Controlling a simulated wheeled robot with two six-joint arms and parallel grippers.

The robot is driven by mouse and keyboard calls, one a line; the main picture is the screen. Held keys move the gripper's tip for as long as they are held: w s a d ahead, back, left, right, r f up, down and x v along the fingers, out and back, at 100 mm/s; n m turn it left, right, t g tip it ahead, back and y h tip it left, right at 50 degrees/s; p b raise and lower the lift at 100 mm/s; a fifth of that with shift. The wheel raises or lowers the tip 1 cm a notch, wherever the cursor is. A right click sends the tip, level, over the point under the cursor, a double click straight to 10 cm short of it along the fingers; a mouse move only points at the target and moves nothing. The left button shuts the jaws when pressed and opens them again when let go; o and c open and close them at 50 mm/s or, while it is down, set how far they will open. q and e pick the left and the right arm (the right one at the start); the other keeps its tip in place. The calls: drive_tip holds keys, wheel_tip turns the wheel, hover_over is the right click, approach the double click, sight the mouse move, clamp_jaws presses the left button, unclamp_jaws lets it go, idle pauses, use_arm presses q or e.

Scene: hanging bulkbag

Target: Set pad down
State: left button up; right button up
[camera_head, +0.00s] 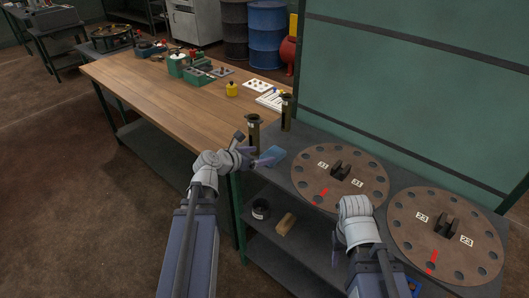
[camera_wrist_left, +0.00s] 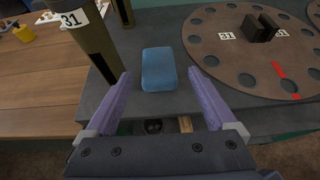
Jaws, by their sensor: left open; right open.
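A blue pad (camera_head: 271,155) lies flat on the dark grey bench top (camera_head: 300,146), left of the nearer round disc. In the left wrist view the pad (camera_wrist_left: 158,69) sits just ahead of and between the purple fingers. My left gripper (camera_head: 262,156) is open and empty at the bench's left edge; its spread fingers also show in the left wrist view (camera_wrist_left: 160,77). My right gripper (camera_head: 355,208) is over the front edge of the bench, between the two discs. Its fingers are mostly hidden by its own wrist, and no held object shows.
Brown discs (camera_head: 321,191) with holes and red marks fill the bench's right part. Upright tubes (camera_head: 286,113) stand behind the pad. A wooden table (camera_head: 155,91) adjoins at left. A shelf below holds a dark jar (camera_head: 261,210) and a tan block (camera_head: 285,223).

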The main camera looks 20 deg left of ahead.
sight(272, 153)
use_arm(q)
drive_tip(key=g+p, duration=0.1)
drive_tip(key=p, duration=0.1)
drive_tip(key=w+r+g+y+p, duration=0.1)
drive_tip(key=p, duration=0.1)
drive_tip(key=r+g+p, duration=0.1)
drive_tip(key=g+p, duration=0.1)
drive_tip(key=p, duration=0.1)
drive_tip(key=shift+w+d+r, duration=0.15)
drive_tip(key=shift+w+d, duration=0.1)
drive_tip(key=shift+d, duration=0.15)
drive_tip(key=shift+s+a+g+y+p, duration=0.1)
drive_tip(key=shift+g+y+p, duration=0.2)
drive_tip(key=shift+y+p, duration=0.2)
use_arm(e)
wheel_tip(272, 153, up, 10)
drive_tip(key=f, duration=0.1)
use_arm(q)
drive_tip(key=shift+f, duration=0.35)
drive_tip(key=shift+b+x, duration=1.15)
drive_tip(key=shift+x, duration=0.05)
drive_tip(key=b+x, duration=0.4)
drive_tip(key=x, duration=0.1)
drive_tip(key=shift+w+a, duration=0.1)
drive_tip(key=shift+w, duration=0.25)
use_arm(e)
wheel_tip(272, 153, down, 5)
drive_tip(key=shift+f, duration=0.2)
